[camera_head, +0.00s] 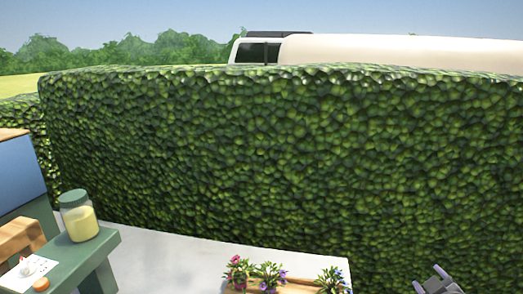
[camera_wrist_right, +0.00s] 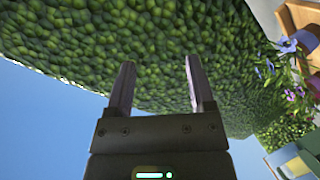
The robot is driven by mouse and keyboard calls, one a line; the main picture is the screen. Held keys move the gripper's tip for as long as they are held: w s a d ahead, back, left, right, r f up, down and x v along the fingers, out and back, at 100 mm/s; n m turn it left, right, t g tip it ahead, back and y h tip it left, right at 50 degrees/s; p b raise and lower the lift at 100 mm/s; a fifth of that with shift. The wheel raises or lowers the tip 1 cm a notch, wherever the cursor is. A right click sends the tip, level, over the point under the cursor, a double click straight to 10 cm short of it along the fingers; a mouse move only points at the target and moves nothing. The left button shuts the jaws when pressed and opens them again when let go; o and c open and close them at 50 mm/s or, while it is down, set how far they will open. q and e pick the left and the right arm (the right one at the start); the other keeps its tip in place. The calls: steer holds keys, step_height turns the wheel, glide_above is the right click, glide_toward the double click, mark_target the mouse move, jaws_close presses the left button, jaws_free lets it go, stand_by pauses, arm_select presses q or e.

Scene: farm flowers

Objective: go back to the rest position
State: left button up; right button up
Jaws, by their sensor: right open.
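My right gripper (camera_head: 438,279) shows at the lower right edge of the head view, in front of the hedge and to the right of the white table. It is open. In the right wrist view its two fingers (camera_wrist_right: 160,88) stand apart with nothing between them, only hedge behind. My left gripper is not in view.
A tall green hedge (camera_head: 280,150) fills the background. A white table (camera_head: 190,262) holds a wooden crate (camera_head: 297,286) and potted flowers (camera_head: 268,273). At left, a green bench (camera_head: 75,252) carries a glass jar (camera_head: 78,215). Flowers (camera_wrist_right: 288,45) also show at right in the wrist view.

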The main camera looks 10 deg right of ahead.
steer(key=s+a+f+m+g+y, duration=0.1)
steer(key=s+a+f+g, duration=0.35)
steer(key=s+f, duration=0.75)
steer(key=s+a+f+m+g+y, duration=0.1)
steer(key=s+a+f+g, duration=0.35)
steer(key=f, duration=1.05)
steer(key=s+a+f+g, duration=0.1)
steer(key=s+a+f, duration=0.2)
steer(key=s, duration=0.5)
steer(key=s+a+f+g+y, duration=0.1)
steer(key=s+a+f+g, duration=0.1)
steer(key=s+a, duration=0.4)
steer(key=s+a+f+m+g+y, duration=0.1)
steer(key=s+a+f, duration=0.2)
steer(key=s, duration=0.7)
steer(key=shift+s+a+f, duration=0.15)
steer(key=shift+a+f, duration=0.2)
steer(key=shift+a, duration=0.65)
